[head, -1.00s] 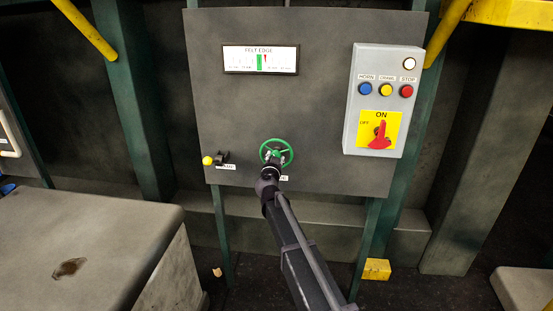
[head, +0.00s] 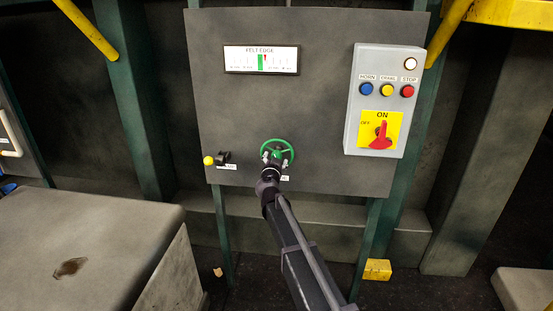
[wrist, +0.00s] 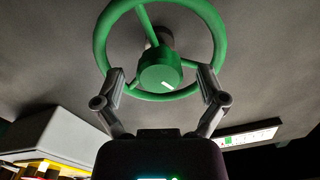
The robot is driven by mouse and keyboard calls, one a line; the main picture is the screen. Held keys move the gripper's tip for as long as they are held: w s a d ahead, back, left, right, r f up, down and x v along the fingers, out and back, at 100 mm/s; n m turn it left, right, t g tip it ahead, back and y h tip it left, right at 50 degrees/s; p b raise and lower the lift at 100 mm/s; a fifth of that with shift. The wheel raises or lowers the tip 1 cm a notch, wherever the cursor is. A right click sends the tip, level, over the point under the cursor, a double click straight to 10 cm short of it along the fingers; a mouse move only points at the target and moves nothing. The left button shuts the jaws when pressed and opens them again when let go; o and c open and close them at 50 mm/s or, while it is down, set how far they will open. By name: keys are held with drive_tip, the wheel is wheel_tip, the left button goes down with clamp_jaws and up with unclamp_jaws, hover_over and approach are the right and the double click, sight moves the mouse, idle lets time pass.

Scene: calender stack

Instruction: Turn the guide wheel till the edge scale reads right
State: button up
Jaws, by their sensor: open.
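The green guide wheel (head: 279,151) is mounted low on the grey panel. In the wrist view the wheel (wrist: 97,45) shows its rim, a spoke and a green hub knob (wrist: 160,70) with a white mark. My gripper (head: 276,157) is at the wheel; in the wrist view its two fingers (wrist: 160,82) stand apart at the lower rim, one on each side of the hub. Whether they touch the rim I cannot tell. The edge scale (head: 285,60), labelled FELT EDGE, is at the panel top. Its red pointer (head: 265,57) stands at the right edge of the green band (head: 260,63).
A grey control box (head: 353,134) at right has blue, yellow and red buttons and a red rotary switch (head: 381,137) by ON. A small lever with a yellow knob (head: 208,161) is left of the wheel. A grey block (head: 90,235) fills the lower left.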

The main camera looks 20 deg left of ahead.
drive_tip(key=v, duration=1.1)
drive_tip(key=shift+s, duration=0.1)
drive_tip(key=d+f+m+g+h+p, duration=0.1)
drive_tip(key=d+f+g+h+p, duration=0.15)
drive_tip(key=d, duration=0.85)
drive_tip(key=d+f+m+g+h+p, duration=0.15)
drive_tip(key=d+h, duration=0.25)
drive_tip(key=d, duration=0.8)
drive_tip(key=d+f+m+g+h+p, duration=0.1)
drive_tip(key=d+g+h, duration=0.2)
drive_tip(key=d, duration=0.8)
drive_tip(key=s+d+f+n+g+y+p, duration=0.1)
drive_tip(key=s+d+n+g+y+p, duration=0.1)
drive_tip(key=s+d+g, duration=0.3)
drive_tip(key=s+d+f+n+g+y+p, duration=0.2)
drive_tip(key=s+d+g, duration=0.3)
drive_tip(key=s+d, duration=0.5)
drive_tip(key=shift+s+d+f+n+y+p, duration=0.25)
drive_tip(key=shift+s+n+y+p, duration=0.25)
drive_tip(key=shift+s, duration=1.7)
